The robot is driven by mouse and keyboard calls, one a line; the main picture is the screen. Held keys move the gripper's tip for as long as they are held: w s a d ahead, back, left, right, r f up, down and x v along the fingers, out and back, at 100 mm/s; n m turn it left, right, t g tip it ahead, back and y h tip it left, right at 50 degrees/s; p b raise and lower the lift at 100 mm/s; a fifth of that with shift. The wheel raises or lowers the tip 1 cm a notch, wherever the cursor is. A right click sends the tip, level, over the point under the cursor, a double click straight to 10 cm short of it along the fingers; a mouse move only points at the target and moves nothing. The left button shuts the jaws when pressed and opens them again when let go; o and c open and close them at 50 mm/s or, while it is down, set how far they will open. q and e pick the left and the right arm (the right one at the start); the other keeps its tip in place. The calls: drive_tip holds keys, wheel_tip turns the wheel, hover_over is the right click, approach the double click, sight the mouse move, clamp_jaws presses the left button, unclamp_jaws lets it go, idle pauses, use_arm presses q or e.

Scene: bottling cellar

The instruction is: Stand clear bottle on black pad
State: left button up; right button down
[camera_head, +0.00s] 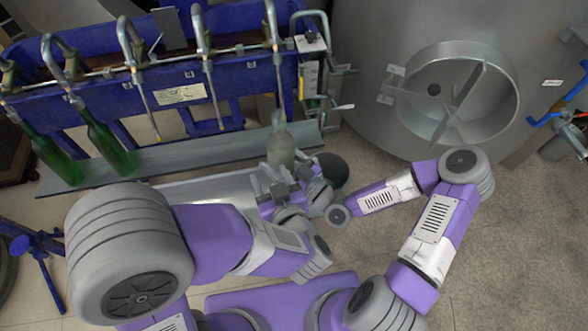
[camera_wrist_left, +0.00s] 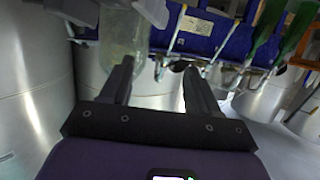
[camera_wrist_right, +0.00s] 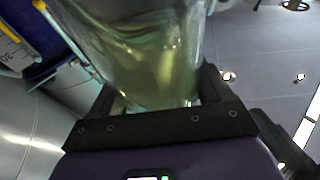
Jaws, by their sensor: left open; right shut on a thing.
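The clear bottle (camera_head: 281,151) is pale greenish glass and looks roughly upright at the right end of the filler in the head view. My right gripper is shut on it; in the right wrist view the bottle (camera_wrist_right: 150,60) fills the space between the fingers (camera_wrist_right: 155,95). My left gripper (camera_wrist_left: 158,85) is open and empty, close by; the bottle (camera_wrist_left: 122,42) shows beyond its left finger. In the head view both grippers crowd together below the bottle and hide its base. A dark round shape (camera_head: 333,169), perhaps the black pad, lies just right of the grippers.
The blue filler frame (camera_head: 180,93) with curved metal spouts stands behind. Two green bottles (camera_head: 106,150) (camera_head: 54,158) lean at its left spouts, above a grey ledge (camera_head: 185,154). A large steel tank (camera_head: 365,60) stands at back right. Open floor (camera_head: 520,235) lies right.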

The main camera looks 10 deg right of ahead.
sight(283, 131)
use_arm(q)
drive_tip(key=s+d+r+m+t+h, duration=0.25)
drive_tip(key=d+r+t, duration=0.2)
drive_tip(key=r, duration=0.25)
drive_tip(key=shift+n+g, duration=0.35)
drive_tip(key=shift+g, duration=0.1)
drive_tip(key=w, duration=1.1)
drive_tip(key=shift+w+a+f, duration=0.15)
drive_tip(key=shift+w+f, duration=0.05)
drive_tip(key=shift+w, duration=0.2)
